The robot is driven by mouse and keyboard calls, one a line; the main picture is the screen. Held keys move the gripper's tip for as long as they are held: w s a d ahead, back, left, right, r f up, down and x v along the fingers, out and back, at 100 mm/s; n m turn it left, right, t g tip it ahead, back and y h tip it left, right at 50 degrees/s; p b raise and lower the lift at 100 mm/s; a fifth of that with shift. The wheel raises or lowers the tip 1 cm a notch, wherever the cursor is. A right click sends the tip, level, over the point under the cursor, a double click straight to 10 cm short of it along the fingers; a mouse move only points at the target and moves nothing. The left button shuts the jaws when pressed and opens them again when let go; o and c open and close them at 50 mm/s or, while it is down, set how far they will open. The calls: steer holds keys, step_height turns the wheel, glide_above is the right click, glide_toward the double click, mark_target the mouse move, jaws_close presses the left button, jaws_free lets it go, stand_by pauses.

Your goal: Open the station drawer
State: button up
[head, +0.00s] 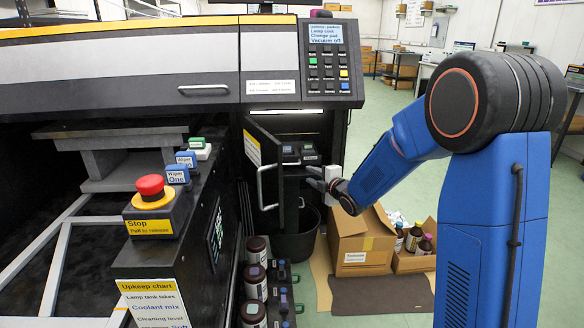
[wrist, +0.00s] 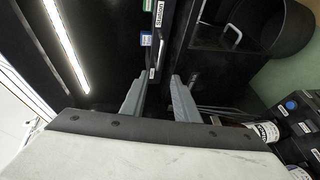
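My gripper (head: 318,178) is in front of the open cabinet under the machine's keypad in the head view. In the wrist view my gripper (wrist: 160,82) has its two grey fingers apart with nothing held between them. A dark front with small white, green and blue labels (wrist: 158,14) lies beyond the fingertips. A pale bar or label (wrist: 152,73) shows near the fingertips; I cannot tell if it is the drawer's handle. In the head view, dark units with pale labels (head: 291,153) show inside the cabinet. No pulled-out drawer is clearly visible, and my gripper partly covers that area.
The cabinet door (head: 262,170) with its handle stands open left of my gripper. A black bin (head: 296,238) stands below. A cardboard box (head: 360,242) and a carton of bottles (head: 415,258) are on the floor to the right. Dark bottles (head: 255,282) stand at the lower left.

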steer(key=x, duration=1.6)
steer(key=shift+w+a+f, duration=0.1)
steer(key=shift+w, duration=0.15)
jaws_close()
